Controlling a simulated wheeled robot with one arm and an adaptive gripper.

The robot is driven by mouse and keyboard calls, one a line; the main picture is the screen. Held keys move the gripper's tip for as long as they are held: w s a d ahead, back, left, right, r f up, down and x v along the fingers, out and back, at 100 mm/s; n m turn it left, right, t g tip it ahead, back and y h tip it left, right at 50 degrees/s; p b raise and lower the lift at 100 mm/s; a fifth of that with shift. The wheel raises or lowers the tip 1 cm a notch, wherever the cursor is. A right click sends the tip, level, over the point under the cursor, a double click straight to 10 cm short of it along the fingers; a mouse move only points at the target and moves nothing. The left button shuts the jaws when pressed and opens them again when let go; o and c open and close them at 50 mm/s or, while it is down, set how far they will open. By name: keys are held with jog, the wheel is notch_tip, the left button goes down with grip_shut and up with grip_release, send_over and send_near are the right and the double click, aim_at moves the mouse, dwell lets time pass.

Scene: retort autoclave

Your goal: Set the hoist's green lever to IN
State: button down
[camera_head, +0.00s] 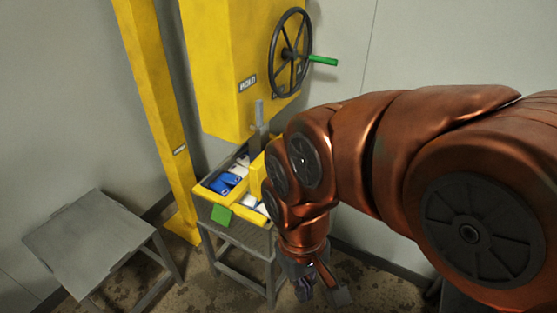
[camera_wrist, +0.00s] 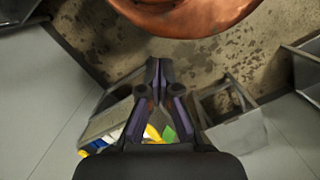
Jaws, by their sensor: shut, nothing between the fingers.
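The yellow hoist housing (camera_head: 215,60) stands on the back wall in the head view, with a black handwheel (camera_head: 290,53) on its right side. A green lever (camera_head: 322,60) sticks out to the right at the wheel; whether it is fixed to the wheel or passes behind it I cannot tell. My gripper (camera_head: 322,289) hangs low at the bottom of the head view, well below the lever. In the wrist view its fingers (camera_wrist: 158,64) meet, shut and empty.
A yellow-rimmed tray (camera_head: 206,190) holding blue and white things sits on a grey stand below the housing, with a green square (camera_head: 221,215) at its front. A grey table (camera_head: 88,238) is at left, beside a yellow post (camera_head: 152,90). My arm covers the right side.

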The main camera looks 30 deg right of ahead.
jog(key=w+d+f+n+t+h+b, duration=0.1)
jog(key=w+d+n+t+h+b, duration=0.3)
jog(key=w+d+t+b, duration=0.9)
jog(key=w+d+f+n+t+h+b, duration=0.15)
jog(key=w+d+n+h+b, duration=0.35)
jog(key=w+d, duration=1.55)
jog(key=w+f+n+t+y+b, duration=0.4)
jog(key=w+f+n+y+b, duration=0.1)
jog(key=f+n+y+b, duration=0.3)
jog(key=s+a+f+n+y+b, duration=0.2)
jog(key=a+f+n+y+b, duration=0.2)
jog(key=f, duration=0.4)
jog(key=shift+s+a+f+y+b, duration=0.25)
jog(key=shift+a+f+y+b, duration=0.1)
jog(key=shift+a+y+b, duration=0.6)
